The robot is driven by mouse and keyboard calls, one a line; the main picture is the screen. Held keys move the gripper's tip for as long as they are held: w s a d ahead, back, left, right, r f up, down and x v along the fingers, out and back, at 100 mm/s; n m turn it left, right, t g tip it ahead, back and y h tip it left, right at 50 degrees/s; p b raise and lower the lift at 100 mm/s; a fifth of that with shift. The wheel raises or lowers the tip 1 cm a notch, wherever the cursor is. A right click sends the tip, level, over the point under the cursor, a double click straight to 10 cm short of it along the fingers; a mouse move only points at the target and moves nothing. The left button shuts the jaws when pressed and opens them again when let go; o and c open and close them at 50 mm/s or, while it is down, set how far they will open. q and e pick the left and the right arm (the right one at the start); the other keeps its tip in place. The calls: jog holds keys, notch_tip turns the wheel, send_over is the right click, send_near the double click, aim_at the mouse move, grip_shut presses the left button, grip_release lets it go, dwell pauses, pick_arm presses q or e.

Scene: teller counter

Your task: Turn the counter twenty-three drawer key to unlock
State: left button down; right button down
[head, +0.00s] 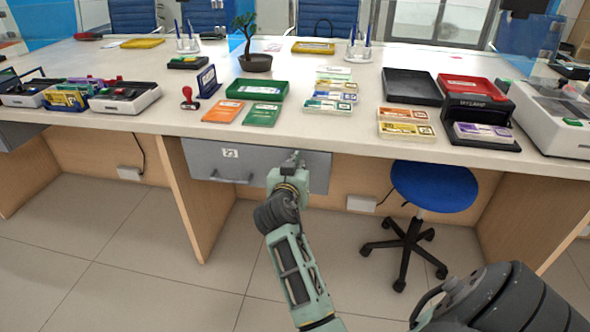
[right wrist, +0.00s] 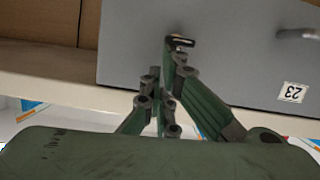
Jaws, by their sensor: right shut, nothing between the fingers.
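The grey drawer (head: 215,163) labelled 23 (head: 229,153) is under the counter, closed, with a bar handle (head: 231,179). In the right wrist view, which is upside down, the drawer front (right wrist: 240,60) and its 23 label (right wrist: 292,92) show again. A small dark key or lock piece with a light edge (right wrist: 181,40) is on the drawer front. My right gripper (head: 294,158) is at the drawer's right part. Its fingertips (right wrist: 172,48) are shut and empty, right at the key; I cannot tell whether they touch it. My left gripper is out of view.
The white counter top (head: 200,118) above holds a green tray (head: 257,89), folders, banknote bundles (head: 405,122), a red-handled stamp (head: 188,97) and a bonsai (head: 250,50). A blue stool (head: 434,186) stands to the right. A wooden panel (head: 195,195) is left of the drawer.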

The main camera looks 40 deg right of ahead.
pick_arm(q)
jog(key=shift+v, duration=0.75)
pick_arm(e)
jog(key=shift+s+d+f+m, duration=0.1)
jog(key=shift+s+f+m, duration=0.1)
jog(key=shift+f+m, duration=0.2)
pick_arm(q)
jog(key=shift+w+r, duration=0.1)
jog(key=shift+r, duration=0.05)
